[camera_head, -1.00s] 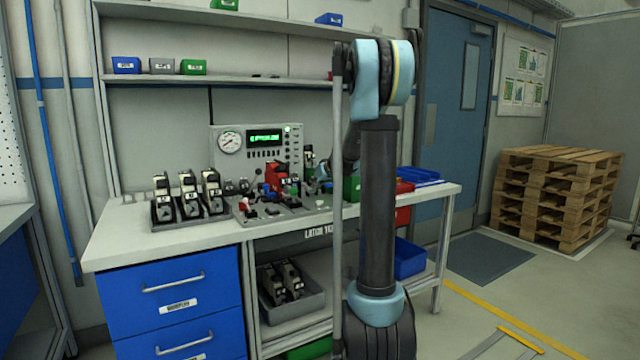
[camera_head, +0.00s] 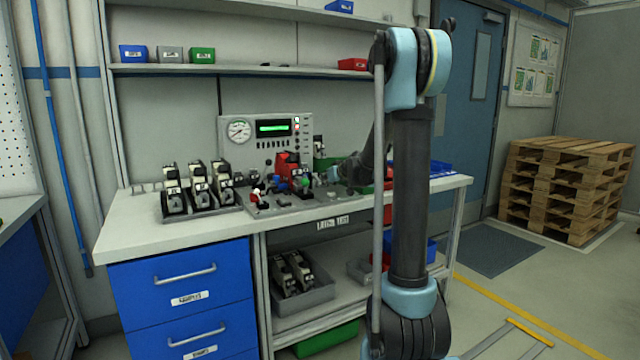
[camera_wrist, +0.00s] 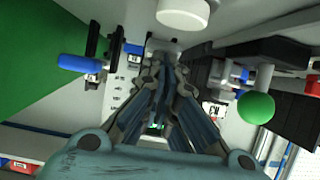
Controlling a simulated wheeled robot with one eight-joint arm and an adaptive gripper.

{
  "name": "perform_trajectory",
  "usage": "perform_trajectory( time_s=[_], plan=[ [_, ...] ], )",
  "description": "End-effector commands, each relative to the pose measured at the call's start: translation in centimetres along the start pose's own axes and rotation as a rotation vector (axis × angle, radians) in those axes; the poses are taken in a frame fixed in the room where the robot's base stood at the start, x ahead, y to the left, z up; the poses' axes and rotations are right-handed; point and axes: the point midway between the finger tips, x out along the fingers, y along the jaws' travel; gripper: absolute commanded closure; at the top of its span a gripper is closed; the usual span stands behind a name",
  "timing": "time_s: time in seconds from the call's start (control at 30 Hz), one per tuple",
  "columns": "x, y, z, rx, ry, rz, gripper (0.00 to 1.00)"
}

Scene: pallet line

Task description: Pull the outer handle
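A test fixture (camera_head: 285,203) with several small coloured knobs and levers stands on the bench. In the wrist view, a blue handle (camera_wrist: 80,64) lies left of my gripper (camera_wrist: 164,68), and a green ball knob (camera_wrist: 256,107) on a pale stem is to the right. A white round knob (camera_wrist: 183,13) is at the top edge. I cannot tell which of these is the outer handle. My gripper's fingers come together at the tips, and I see nothing held between them. In the head view my gripper (camera_head: 336,174) is at the fixture's right side, partly hidden by my arm.
A gauge panel (camera_head: 266,137) stands behind the fixture. A tray with black-and-white units (camera_head: 198,190) is left of it. Red and blue bins are at the right, partly behind my arm. A shelf (camera_head: 250,70) runs above. Stacked pallets (camera_head: 565,185) stand at the far right.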

Motion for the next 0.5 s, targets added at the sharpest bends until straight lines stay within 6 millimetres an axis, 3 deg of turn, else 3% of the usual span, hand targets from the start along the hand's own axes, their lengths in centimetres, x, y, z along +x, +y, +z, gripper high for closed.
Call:
perform_trajectory(
  time_s=[0.33,0.5],
  plan=[
    [-2.8,-0.2,-2.8,0.0,0.0,-0.004,1.0],
    [-5.3,-0.2,-2.4,-0.001,0.0,-0.002,1.0]
  ],
)
